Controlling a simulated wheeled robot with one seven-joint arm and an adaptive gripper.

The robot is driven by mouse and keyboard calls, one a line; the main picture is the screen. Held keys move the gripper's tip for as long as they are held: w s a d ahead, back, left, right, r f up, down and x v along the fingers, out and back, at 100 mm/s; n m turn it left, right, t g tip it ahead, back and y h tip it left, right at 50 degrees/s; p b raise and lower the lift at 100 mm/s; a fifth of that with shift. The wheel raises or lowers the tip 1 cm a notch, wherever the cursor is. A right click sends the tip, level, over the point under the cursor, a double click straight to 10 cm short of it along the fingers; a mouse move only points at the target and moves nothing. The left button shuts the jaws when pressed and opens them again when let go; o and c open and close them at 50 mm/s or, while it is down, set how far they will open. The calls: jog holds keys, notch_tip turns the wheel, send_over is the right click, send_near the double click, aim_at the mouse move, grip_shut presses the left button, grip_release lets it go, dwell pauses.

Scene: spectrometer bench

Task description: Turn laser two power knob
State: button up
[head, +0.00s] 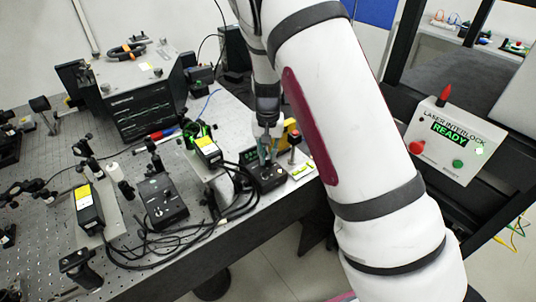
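Two black control boxes sit on the optical bench (45,190). One box (160,205) with a knob stands nearer the middle. The other box (270,179) is at the bench's right edge, under my gripper (266,156). No label tells me which one is laser two. My gripper points down with its fingertips at or just above the right box's top. I cannot tell whether they touch a knob, and the finger gap is too small to read. My arm crosses the picture on the right.
Laser heads with yellow labels (207,150) (88,210) stand near both boxes. Black cables (150,250) loop along the front edge. The interlock panel (447,140) reads READY.

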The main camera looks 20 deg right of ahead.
aim_at(268, 157)
jog(key=o, duration=0.5)
jog(key=shift+c, duration=0.2)
notch_tip(268, 157, up, 12)
dwell(0.5)
